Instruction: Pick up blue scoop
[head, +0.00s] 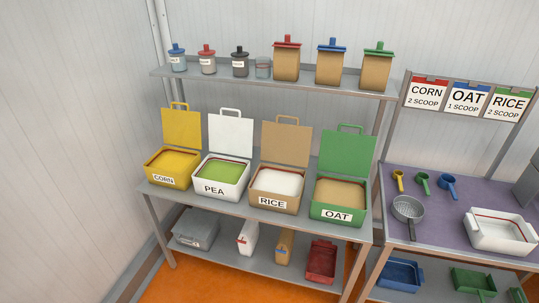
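The blue scoop (448,186) lies on the purple-topped table (460,220) at the right, near its back. It is the rightmost of three small scoops in a row. A green scoop (422,182) is just left of it, and a yellow scoop (398,179) is left of that. The blue scoop stands apart from the green one, and nothing covers it. Neither of my grippers shows in the head view.
A metal strainer (408,210) and a white tray (497,237) sit in front of the scoops. A sign rack (460,119) stands behind them. At left, shelves (245,213) hold open bins labelled corn, pea, rice and oat. Coloured trays (400,275) lie below the table.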

